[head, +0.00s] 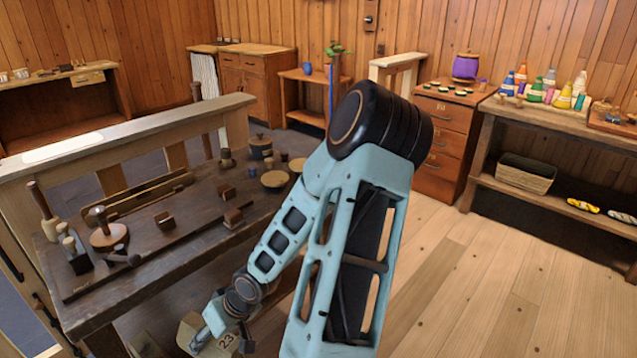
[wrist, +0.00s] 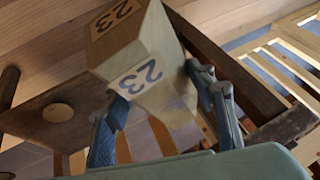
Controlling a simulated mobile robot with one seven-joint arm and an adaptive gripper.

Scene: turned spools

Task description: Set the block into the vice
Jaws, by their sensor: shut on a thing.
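The block (wrist: 143,48) is pale wood with slanted, many-sided faces and the dark number 23 on two of them. My gripper (wrist: 157,88) is shut on it, with one finger on each side, in the wrist view. In the head view, my gripper (head: 207,334) is low at the bottom, in front of the dark workbench's near edge, and part of the block (head: 225,345) shows below it. The block is tilted in the wrist view. I cannot pick out the vice with certainty; a long dark wooden piece with upright sides (head: 140,196) lies on the bench.
The dark workbench (head: 185,240) carries a round disc with a knob (head: 108,236), small brown blocks (head: 165,221), handled tools (head: 44,208), and a lidded pot (head: 261,147). A pale rail (head: 120,142) runs behind it. The wooden floor (head: 450,290) at right is clear.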

